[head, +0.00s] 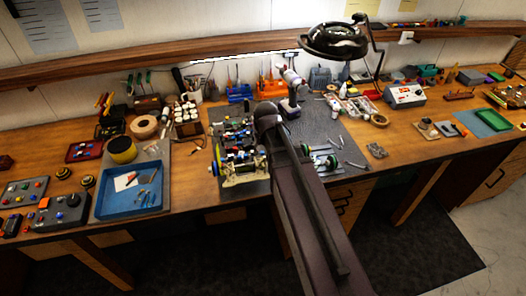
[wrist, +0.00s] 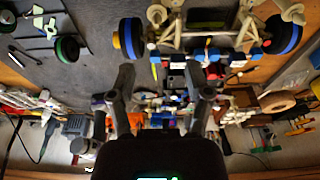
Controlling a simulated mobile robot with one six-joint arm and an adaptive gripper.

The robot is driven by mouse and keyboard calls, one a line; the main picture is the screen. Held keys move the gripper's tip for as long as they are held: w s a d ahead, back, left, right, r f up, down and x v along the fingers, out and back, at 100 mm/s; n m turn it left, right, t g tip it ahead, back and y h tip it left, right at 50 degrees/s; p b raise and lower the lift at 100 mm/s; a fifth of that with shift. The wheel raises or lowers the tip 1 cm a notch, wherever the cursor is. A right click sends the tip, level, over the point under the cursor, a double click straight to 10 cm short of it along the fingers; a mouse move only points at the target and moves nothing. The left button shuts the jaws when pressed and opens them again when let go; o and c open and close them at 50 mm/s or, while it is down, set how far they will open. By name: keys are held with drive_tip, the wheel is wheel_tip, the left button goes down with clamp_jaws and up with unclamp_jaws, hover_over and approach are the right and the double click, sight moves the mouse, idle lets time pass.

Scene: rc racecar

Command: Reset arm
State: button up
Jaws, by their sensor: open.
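My arm (head: 305,205) reaches from the bottom of the head view up over the workbench, and its far end covers part of the car there. My gripper (wrist: 160,78) shows in the wrist view with its two dark fingers spread apart and nothing between them. The partly built RC car (wrist: 205,45), with blue-rimmed wheels and blue and red parts, lies beyond the fingertips. In the head view the car (head: 238,150) sits on the grey mat just left of my arm. The gripper's fingers are hidden in the head view.
Loose wheels (head: 325,160) and small tools lie on the mat right of my arm. A blue tray (head: 128,205) and control boxes (head: 62,213) are at left. A drill (head: 291,88) stands behind my arm. A magnifier lamp (head: 333,42) hangs above the bench's back.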

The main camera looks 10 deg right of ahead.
idle(0.3)
drive_tip(key=s+f+g+b, duration=0.2)
drive_tip(key=s+f+b, duration=0.4)
drive_tip(key=s, duration=0.5)
drive_tip(key=shift+s+f, duration=0.2)
drive_tip(key=shift+f, duration=0.1)
idle(1.9)
